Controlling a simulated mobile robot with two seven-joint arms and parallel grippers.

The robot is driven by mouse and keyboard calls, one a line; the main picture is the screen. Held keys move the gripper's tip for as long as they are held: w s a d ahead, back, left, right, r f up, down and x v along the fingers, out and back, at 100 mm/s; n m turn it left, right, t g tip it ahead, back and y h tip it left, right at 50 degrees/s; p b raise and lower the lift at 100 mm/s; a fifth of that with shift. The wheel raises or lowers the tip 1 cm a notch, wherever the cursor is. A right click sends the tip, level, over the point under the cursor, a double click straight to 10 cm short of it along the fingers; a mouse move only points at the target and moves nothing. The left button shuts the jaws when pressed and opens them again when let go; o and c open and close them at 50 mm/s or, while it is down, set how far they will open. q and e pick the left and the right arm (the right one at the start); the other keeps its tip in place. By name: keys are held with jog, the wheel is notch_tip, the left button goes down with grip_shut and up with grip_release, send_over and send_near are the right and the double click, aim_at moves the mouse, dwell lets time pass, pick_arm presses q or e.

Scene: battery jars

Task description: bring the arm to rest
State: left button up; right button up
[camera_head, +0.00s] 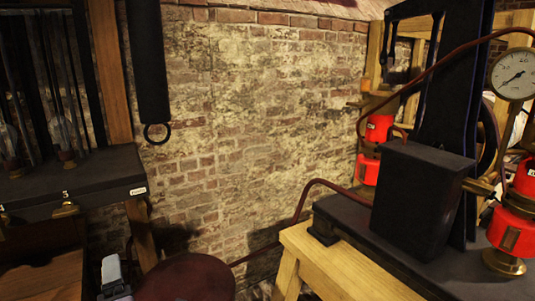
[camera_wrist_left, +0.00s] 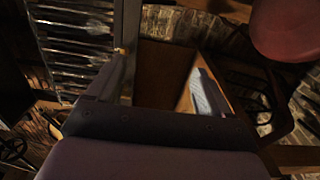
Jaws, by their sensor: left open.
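My left gripper (camera_head: 113,274) is a small pale grey shape at the bottom left of the head view, cut off by the lower edge. It is open, and I see nothing held in it. It is beside a dark red round surface (camera_head: 187,277) and below a dark shelf (camera_head: 95,182). In the left wrist view the round surface (camera_wrist_left: 288,26) is at the top right. My right gripper is not in view.
Glass jars (camera_head: 62,135) stand on the dark shelf at the left. A black hanging piece with a ring (camera_head: 157,133) is above. At the right are a wooden bench (camera_head: 340,265), a black block (camera_head: 420,195), red jacks (camera_head: 515,235) and a gauge (camera_head: 513,75). A brick wall stands behind.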

pick_arm(q)
jog(key=s+d+f+m+t+h, duration=0.2)
jog(key=s+d+f+m+h, duration=0.15)
jog(key=m+h, duration=0.5)
jog(key=s+d+f+m+t+h, duration=0.2)
jog(key=d+f+m+h, duration=0.3)
jog(key=m, duration=0.7)
jog(key=s+a+f+m+g+y, duration=0.1)
jog(key=s+f+m+g, duration=0.2)
jog(key=f, duration=0.6)
jog(key=s+a+f+m+g, duration=0.2)
jog(key=s+f+g, duration=0.3)
jog(key=s+f, duration=0.3)
notch_tip(320, 180, down, 2)
jog(key=shift+s+f+m+g+y, duration=0.1)
jog(key=shift+s+m+g+y, duration=0.2)
jog(key=shift+m, duration=0.45)
